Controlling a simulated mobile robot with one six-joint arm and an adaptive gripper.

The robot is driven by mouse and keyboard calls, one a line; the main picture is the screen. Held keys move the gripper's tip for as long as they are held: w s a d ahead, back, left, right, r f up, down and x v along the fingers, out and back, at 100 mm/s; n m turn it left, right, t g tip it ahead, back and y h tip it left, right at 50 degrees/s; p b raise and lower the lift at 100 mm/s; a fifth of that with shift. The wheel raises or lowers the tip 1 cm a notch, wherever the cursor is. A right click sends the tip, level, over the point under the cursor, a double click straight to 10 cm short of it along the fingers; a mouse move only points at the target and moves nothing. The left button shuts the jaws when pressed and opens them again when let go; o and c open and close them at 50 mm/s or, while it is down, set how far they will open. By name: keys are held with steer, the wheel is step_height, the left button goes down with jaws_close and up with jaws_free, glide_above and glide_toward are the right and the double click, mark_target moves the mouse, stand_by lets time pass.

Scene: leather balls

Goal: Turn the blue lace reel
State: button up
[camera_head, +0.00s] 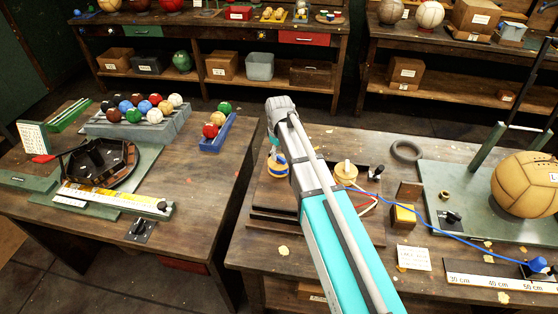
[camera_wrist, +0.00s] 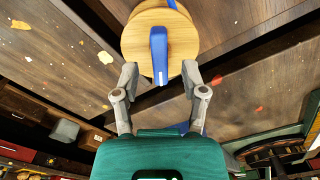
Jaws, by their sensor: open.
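The blue lace reel (camera_head: 277,167) stands on the right bench in the head view, partly hidden by my arm. In the wrist view its round wooden top (camera_wrist: 136,40) carries a blue upright bar-like handle (camera_wrist: 159,52). My gripper (camera_wrist: 160,72) is open, with one finger on each side of the handle's lower end. A gap shows between each finger and the handle. I cannot tell how deep the fingers reach along it. In the head view my arm hides the gripper.
A large tan ball (camera_head: 526,184) sits on a green board further right. A black ring (camera_head: 407,151) lies behind.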

steer(key=shift+f+b, duration=0.6)
steer(key=shift+f, duration=0.25)
jaws_close()
